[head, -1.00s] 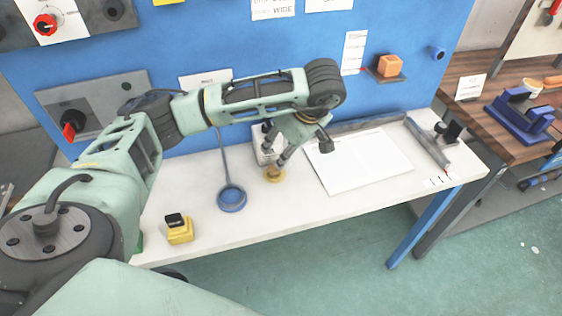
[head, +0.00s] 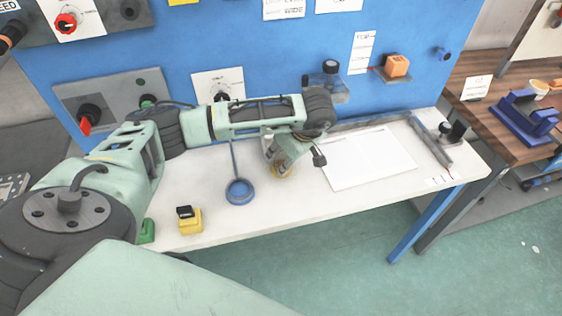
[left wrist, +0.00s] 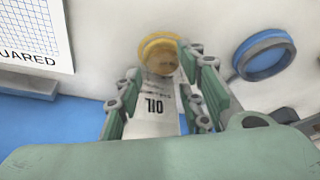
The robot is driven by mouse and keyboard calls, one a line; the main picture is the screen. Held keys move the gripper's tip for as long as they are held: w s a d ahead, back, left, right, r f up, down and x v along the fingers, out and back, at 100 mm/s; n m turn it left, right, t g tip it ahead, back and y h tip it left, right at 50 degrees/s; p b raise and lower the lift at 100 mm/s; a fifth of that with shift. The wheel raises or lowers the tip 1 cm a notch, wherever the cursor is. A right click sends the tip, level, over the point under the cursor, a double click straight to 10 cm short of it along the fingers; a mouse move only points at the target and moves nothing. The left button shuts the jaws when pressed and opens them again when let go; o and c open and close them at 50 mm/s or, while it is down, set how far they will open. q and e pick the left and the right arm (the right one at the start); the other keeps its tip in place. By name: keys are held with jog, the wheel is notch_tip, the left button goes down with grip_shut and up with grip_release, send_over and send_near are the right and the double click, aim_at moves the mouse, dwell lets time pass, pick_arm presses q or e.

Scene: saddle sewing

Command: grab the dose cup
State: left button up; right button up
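A small round yellow cup (head: 282,172), which I take for the dose cup, stands on the white bench top and is partly hidden by my left gripper (head: 279,164). In the left wrist view the yellow cup (left wrist: 158,54) shows from above, between and just beyond the fingertips. The left gripper (left wrist: 158,66) is open there, its fingers spread to either side. I cannot tell whether the fingers touch the cup. My right gripper is in neither view.
A blue ring-shaped holder (head: 240,191) stands left of the cup, and a yellow block with a black top (head: 189,220) farther left. A white sheet (head: 367,159) lies to the right. A blue panel (head: 265,60) rises behind. The front bench top is mostly clear.

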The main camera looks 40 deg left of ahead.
pick_arm(q)
grip_shut()
